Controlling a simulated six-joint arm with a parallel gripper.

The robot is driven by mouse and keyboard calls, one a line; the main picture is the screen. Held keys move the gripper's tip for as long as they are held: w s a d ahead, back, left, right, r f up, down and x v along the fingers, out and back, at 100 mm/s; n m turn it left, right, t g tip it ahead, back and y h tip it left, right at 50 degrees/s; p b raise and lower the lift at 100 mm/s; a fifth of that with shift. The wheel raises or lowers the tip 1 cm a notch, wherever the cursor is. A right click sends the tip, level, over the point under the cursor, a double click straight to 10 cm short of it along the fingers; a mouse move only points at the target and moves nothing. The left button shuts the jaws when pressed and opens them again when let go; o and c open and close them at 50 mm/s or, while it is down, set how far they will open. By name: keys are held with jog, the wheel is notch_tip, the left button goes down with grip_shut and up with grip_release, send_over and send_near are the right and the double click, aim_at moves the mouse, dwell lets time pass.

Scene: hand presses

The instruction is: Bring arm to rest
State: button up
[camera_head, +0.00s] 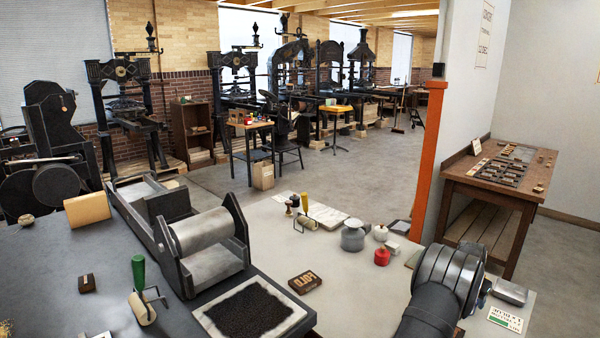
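My arm rises from the bottom edge at the lower right of the head view, a thick dark tube that ends in a large ribbed round joint. The joint stands over the right part of the pale worktable (275,225) and hides some of its surface. My gripper's fingers do not show, so I cannot see whether it holds anything.
A small roller press (205,235) stands on the dark left table, near a green-handled brayer (142,300) and a black inked slab (250,308). A grey pot (353,236), a red jar (382,257), a dark type block (305,281), a metal block (510,292) and a printed card (505,319) lie around.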

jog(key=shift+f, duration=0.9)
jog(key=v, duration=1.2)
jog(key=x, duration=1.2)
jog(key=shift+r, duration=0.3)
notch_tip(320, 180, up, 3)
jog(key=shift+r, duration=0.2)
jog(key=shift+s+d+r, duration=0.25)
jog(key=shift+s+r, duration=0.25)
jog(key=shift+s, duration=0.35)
